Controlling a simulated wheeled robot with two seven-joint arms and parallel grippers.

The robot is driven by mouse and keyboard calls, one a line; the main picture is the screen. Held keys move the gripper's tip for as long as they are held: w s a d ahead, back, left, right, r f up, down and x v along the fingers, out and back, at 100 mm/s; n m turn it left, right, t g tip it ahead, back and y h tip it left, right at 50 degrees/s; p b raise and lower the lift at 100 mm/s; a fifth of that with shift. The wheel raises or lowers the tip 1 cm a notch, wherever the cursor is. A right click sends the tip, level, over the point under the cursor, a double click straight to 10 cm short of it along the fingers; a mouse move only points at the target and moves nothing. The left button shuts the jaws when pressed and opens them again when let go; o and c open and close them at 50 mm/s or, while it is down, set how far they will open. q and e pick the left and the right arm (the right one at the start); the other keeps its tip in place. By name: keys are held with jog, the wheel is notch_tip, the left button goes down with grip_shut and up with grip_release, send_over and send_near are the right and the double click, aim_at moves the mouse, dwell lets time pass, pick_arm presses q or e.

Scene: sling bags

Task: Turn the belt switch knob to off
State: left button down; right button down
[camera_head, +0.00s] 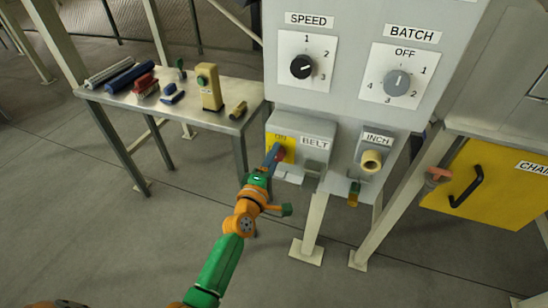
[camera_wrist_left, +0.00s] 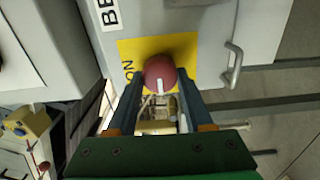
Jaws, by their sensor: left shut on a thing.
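The belt switch is a round red knob (camera_head: 281,154) on a yellow plate (camera_head: 289,142) on a grey box beside the BELT label (camera_head: 316,142). In the left wrist view the knob (camera_wrist_left: 160,72) has a white mark pointing down the picture, and "ON" (camera_wrist_left: 128,74) is printed to its left. My left gripper (camera_head: 273,156) comes up from below and is shut on the knob, with one finger on each side in the left wrist view (camera_wrist_left: 160,84). In the head view the gripper partly hides the knob. My right gripper is not in view.
Above are the SPEED dial (camera_head: 302,67) and the BATCH dial (camera_head: 397,83). The INCH knob (camera_head: 371,161) is to the right. A metal table (camera_head: 215,122) with tools stands at the left. A yellow CHAIN panel (camera_head: 500,190) with a black handle is at the right.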

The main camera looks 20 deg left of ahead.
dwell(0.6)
pick_arm(q)
jog(key=shift+c, duration=1.5)
grip_release()
jog(key=s, duration=0.7)
jog(key=shift+p, duration=0.3)
jog(key=shift+a, duration=0.15)
